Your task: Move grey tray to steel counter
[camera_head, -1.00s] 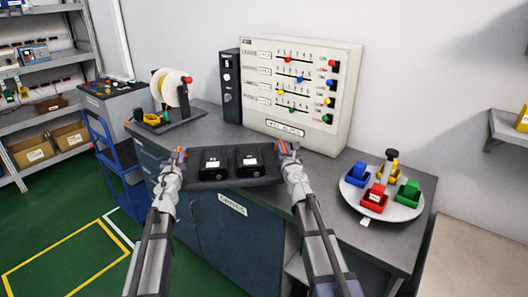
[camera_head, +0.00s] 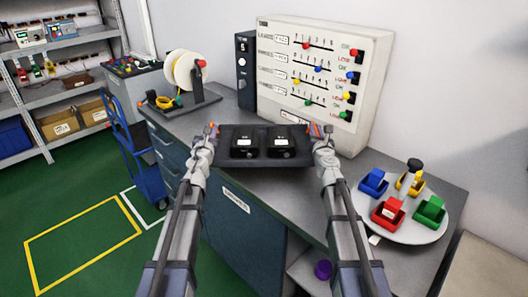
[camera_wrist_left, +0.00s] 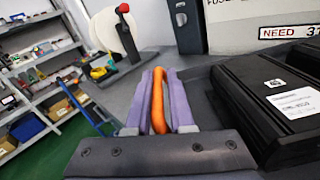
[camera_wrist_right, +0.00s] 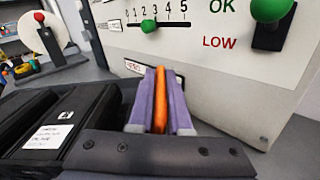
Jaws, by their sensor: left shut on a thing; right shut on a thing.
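The dark grey tray (camera_head: 265,164) carries two black boxes (camera_head: 245,145) (camera_head: 287,143) with white labels, side by side. It looks level over the front part of the grey-topped counter (camera_head: 205,113); I cannot tell whether it touches the top. My left gripper (camera_head: 211,130) is shut on the orange handle at the tray's left end, also seen in the left wrist view (camera_wrist_left: 158,105). My right gripper (camera_head: 320,130) is shut on the orange handle at the right end, also seen in the right wrist view (camera_wrist_right: 159,105).
A white slider panel (camera_head: 310,75) and a dark unit (camera_head: 246,70) stand behind the tray. A spool stand (camera_head: 187,85) is at the back left. A round turntable (camera_head: 400,232) with coloured bins is at the right. A blue cart (camera_head: 140,160) stands left of the counter.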

